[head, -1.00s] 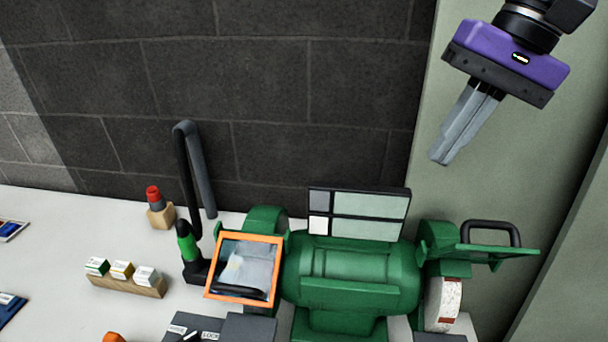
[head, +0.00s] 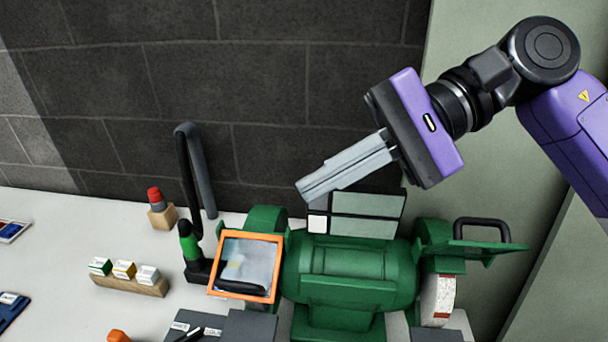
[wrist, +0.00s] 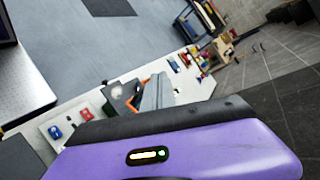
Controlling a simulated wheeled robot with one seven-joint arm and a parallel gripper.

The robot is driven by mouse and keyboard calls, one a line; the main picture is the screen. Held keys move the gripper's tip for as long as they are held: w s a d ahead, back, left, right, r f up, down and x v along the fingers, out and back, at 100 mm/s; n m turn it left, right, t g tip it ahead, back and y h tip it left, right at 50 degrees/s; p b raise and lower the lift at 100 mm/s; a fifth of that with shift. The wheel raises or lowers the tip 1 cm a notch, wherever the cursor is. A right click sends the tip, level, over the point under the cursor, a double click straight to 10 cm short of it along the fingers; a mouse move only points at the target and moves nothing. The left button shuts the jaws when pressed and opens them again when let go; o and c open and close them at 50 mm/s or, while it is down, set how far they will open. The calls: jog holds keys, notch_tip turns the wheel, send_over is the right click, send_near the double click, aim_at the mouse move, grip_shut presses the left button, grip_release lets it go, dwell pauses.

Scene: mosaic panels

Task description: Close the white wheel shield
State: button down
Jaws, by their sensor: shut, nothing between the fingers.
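A green bench grinder (head: 350,268) stands on the white bench. Its white wheel (head: 437,297) is at the right end. The shield of that wheel (head: 468,250) is a green plate with a black handle (head: 482,226); it sticks out to the right, raised above the wheel. My gripper (head: 308,188) is shut and empty. In the picture it lies above the grinder's left half, fingers pointing left and down, well left of the shield. Its fingers (wrist: 155,92) also show in the wrist view, where I cannot make out the white wheel.
An orange-framed clear shield (head: 246,267) covers the grinder's left wheel. A panel of pale rectangles (head: 362,215) stands behind the grinder, under my fingers. A black-and-green hose (head: 190,200), a red-capped block (head: 160,208) and a rack of small boxes (head: 130,283) stand left.

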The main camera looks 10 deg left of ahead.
jog(key=shift+s+a+r+m+g+y, duration=0.25)
jog(key=shift+s+a+r+g+y, duration=0.15)
jog(key=shift+s+a+y, duration=0.15)
jog(key=shift+s+a+r+m+g+y, duration=0.25)
jog(key=shift+s+a+r+g+y, duration=0.15)
jog(key=shift+s+y, duration=0.2)
jog(key=w+d+r+n+t+h+b, duration=0.15)
jog(key=w+d+t+h, duration=0.4)
jog(key=d, duration=0.65)
jog(key=w+d+r+n+t+h+b, duration=0.1)
jog(key=w+d+r+t+h, duration=0.15)
jog(key=w+d+h, duration=0.7)
jog(key=y+p, duration=0.1)
jog(key=p, duration=0.1)
send_over(471, 248)
jog(key=w, duration=0.4)
notch_tip(471, 248, down, 12)
jog(key=shift+d+n, duration=0.35)
